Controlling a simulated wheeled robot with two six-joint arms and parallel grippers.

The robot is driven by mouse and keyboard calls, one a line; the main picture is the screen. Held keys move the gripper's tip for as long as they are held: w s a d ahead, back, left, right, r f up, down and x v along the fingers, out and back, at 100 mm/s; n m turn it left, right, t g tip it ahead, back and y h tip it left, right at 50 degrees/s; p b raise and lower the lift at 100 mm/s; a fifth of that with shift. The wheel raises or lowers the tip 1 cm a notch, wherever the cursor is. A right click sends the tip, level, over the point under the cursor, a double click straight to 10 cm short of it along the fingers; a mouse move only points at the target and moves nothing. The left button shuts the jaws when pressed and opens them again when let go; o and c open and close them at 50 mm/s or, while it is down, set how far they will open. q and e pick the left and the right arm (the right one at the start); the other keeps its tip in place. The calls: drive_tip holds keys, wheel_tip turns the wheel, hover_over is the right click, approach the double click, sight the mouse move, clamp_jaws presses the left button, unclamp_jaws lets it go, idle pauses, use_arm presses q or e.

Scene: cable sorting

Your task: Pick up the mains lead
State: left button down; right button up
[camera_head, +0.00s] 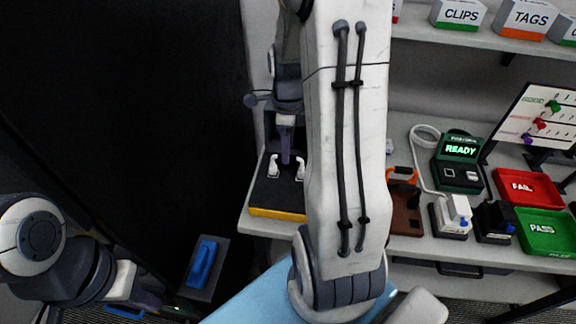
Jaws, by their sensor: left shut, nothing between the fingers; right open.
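I cannot make out the mains lead for certain; my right arm covers the middle of the bench. My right gripper (286,157) points down over a black tray (273,196) with a yellow front edge. It is open, with no lead visible in it. Two small white upright pieces (300,169) show beside it, one on each side. My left gripper (150,300) is low at the left, away from the bench, shut and empty. A white cable (414,160) loops on the bench near the green tester (459,163), whose screen reads READY.
A red FAIL tray (527,184) and a green PASS tray (553,249) are at the right. A white block (458,209), a black block (494,216) and a brown block (406,222) stand near the front edge. Labelled boxes (457,14) are on the shelf. A dark panel (130,110) stands left.

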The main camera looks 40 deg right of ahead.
wheel_tip(320, 180, down, 7)
drive_tip(key=shift+w+r+p, duration=0.1)
drive_tip(key=shift+w+p, duration=0.05)
drive_tip(key=shift+p, duration=0.35)
clamp_jaws()
